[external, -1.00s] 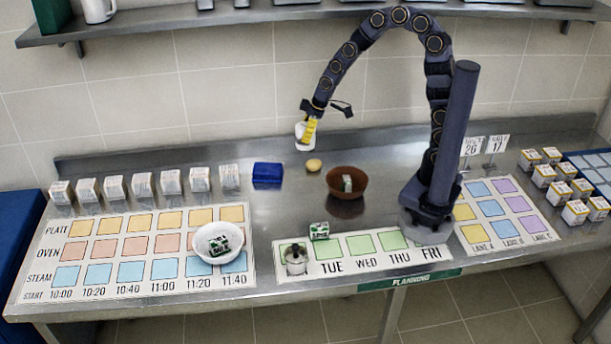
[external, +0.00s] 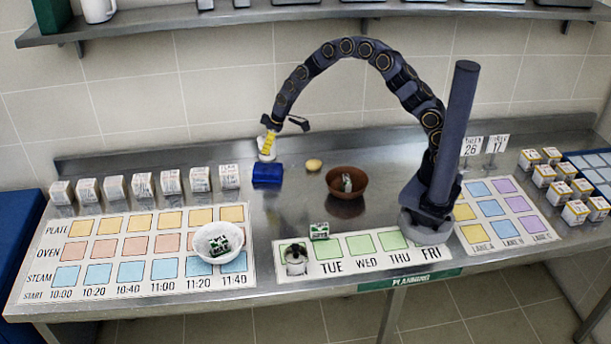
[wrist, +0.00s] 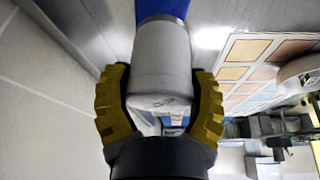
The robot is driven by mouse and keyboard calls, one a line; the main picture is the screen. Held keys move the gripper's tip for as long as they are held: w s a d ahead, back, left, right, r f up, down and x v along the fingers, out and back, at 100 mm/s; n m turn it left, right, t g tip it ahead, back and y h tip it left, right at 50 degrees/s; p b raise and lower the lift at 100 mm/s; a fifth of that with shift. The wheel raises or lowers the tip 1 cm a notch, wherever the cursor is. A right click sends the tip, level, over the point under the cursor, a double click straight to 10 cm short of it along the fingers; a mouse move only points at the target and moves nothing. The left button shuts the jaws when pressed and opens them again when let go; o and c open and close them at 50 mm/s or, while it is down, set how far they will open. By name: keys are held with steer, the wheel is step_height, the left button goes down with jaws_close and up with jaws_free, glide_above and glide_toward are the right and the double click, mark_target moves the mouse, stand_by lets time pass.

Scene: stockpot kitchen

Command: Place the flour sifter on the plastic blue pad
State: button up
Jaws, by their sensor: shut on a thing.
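The flour sifter, a pale grey-white cylinder (wrist: 162,62), is between the yellow-padded fingers of my gripper (wrist: 160,104) in the wrist view. In the external view my gripper (external: 267,146) is shut on the sifter (external: 263,156), at the back of the counter. The blue pad (external: 267,174) is a thick blue block on the counter. The sifter appears just above or behind its back edge; I cannot tell whether they touch. In the wrist view a strip of blue (wrist: 163,9) shows beyond the sifter, which hides the rest of the pad.
A row of white boxes (external: 171,181) stands left of the pad. A yellow potato-like item (external: 314,164) and a brown bowl (external: 334,184) are to the right. A white bowl (external: 203,245) sits on the printed schedule in front. The steel counter before the pad is clear.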

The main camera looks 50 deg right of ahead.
steer(key=shift+w+f, duration=0.35)
steer(key=shift+f, duration=1.45)
steer(key=o, duration=1.2)
steer(key=shift+s+f, duration=0.1)
steer(key=shift+c, duration=0.2)
steer(key=v, duration=1.2)
steer(key=s+d+r+m+g, duration=0.1)
steer(key=s+r, duration=0.4)
steer(key=s, duration=0.3)
steer(key=s+d+r+m+g, duration=0.1)
steer(key=s+r, duration=0.3)
steer(key=s, duration=0.5)
steer(key=s+d+r+m+g+h, duration=0.1)
steer(key=s+d+m, duration=0.1)
steer(key=s, duration=0.8)
steer(key=s+d+r+m+g+h, duration=0.1)
steer(key=s+d+m+g, duration=0.1)
steer(key=s, duration=0.8)
steer(key=shift+s+d+r+m, duration=0.25)
steer(key=shift+s+d+m, duration=0.1)
steer(key=shift+d+m, duration=0.05)
